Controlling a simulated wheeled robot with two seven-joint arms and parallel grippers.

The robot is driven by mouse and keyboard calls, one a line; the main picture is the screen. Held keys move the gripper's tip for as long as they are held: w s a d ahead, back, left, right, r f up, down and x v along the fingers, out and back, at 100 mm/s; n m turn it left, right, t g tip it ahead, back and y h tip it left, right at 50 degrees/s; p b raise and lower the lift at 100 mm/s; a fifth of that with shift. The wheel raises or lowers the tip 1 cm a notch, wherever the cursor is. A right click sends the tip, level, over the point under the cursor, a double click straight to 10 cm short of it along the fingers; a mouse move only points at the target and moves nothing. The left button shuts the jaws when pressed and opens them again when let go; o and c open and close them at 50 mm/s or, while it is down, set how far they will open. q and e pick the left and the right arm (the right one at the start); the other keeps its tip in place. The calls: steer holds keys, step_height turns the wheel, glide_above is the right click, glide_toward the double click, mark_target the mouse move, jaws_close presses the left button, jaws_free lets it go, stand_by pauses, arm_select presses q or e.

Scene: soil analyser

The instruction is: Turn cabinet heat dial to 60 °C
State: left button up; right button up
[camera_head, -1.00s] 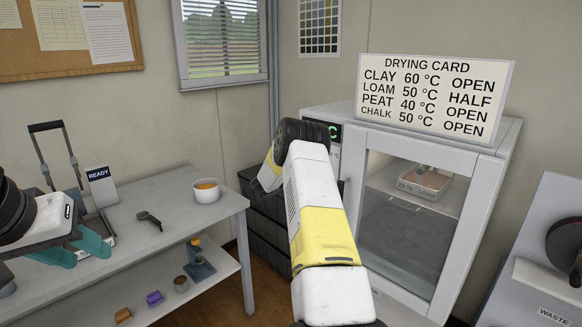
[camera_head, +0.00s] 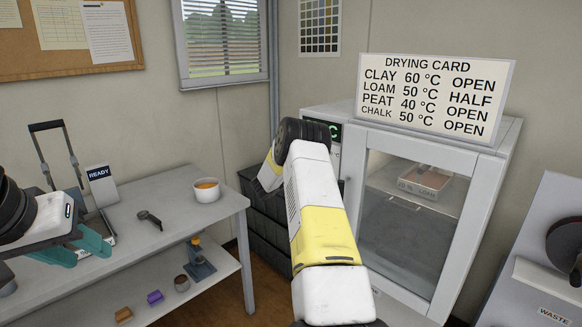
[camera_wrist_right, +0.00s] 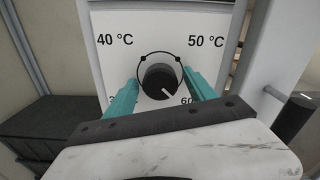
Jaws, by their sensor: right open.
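The cabinet heat dial (camera_wrist_right: 160,81) is a round black knob on the white panel, seen in the right wrist view. Its white mark points to the lower right, on the side of the partly covered 60 label (camera_wrist_right: 187,100). The 40 °C label is at the upper left and 50 °C at the upper right. My right gripper (camera_wrist_right: 163,84) is open, its teal fingers on either side of the dial; contact cannot be told. In the head view my right arm hides the dial on the drying cabinet (camera_head: 490,170).
A drying card (camera_head: 435,95) stands on the cabinet. Its glass door is shut, with a loam tray (camera_head: 425,184) inside. The bench (camera_head: 150,200) holds a bowl (camera_head: 206,190) and a small dark tool (camera_head: 149,219). Dark drawers (camera_head: 262,215) stand between bench and cabinet.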

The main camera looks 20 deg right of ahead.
steer(key=v, duration=0.8)
